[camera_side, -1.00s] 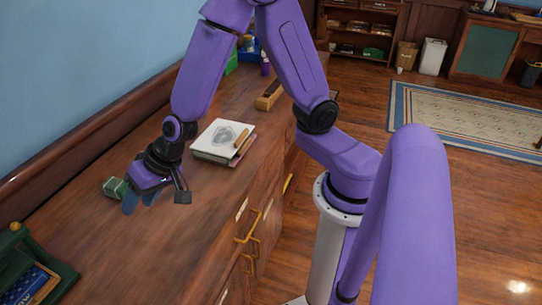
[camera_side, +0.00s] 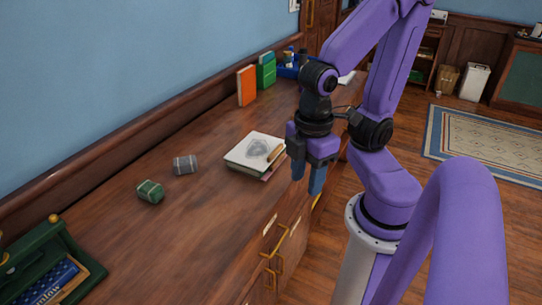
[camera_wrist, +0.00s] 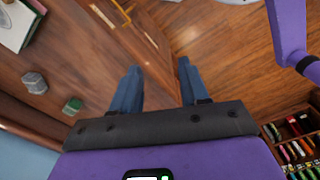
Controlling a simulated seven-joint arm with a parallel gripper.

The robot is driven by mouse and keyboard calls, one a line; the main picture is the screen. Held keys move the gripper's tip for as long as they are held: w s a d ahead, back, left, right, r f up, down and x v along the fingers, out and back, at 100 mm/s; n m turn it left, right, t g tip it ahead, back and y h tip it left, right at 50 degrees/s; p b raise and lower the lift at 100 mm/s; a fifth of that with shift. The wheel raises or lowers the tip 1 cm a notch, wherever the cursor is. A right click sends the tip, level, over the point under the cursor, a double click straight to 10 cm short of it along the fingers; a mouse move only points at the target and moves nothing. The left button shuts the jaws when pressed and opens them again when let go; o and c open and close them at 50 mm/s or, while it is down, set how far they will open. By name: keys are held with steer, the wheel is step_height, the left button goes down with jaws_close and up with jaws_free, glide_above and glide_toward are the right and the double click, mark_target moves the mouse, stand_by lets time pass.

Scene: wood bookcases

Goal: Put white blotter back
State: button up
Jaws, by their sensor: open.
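I cannot pick out a white blotter for certain. A white-topped flat item with a grey oval print (camera_side: 252,148) lies on a small stack on the wooden counter (camera_side: 190,225), with a tan stick-like piece on it. Part of the stack shows at the top left of the wrist view (camera_wrist: 14,30). Another white flat piece (camera_side: 347,77) is partly hidden behind my arm. My gripper (camera_side: 308,180) is open and empty, fingers down, to the right of the stack near the counter's front edge.
A grey block (camera_side: 185,164) and a green block (camera_side: 150,191) lie on the counter left of the stack. A green rack (camera_side: 45,255) stands at the near left. An orange binder (camera_side: 246,86) and green binder (camera_side: 266,70) stand at the back. Drawer handles (camera_side: 283,240) project from the front.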

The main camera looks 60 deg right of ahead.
steer(key=w+d+n, duration=0.1)
steer(key=w+d, duration=0.1)
steer(key=w, duration=0.7)
steer(key=n+h, duration=0.2)
steer(key=n, duration=0.2)
glide_above(275, 150)
step_height(275, 150, down, 14)
steer(key=shift+w+a+f, duration=0.1)
steer(key=shift+f, duration=2.7)
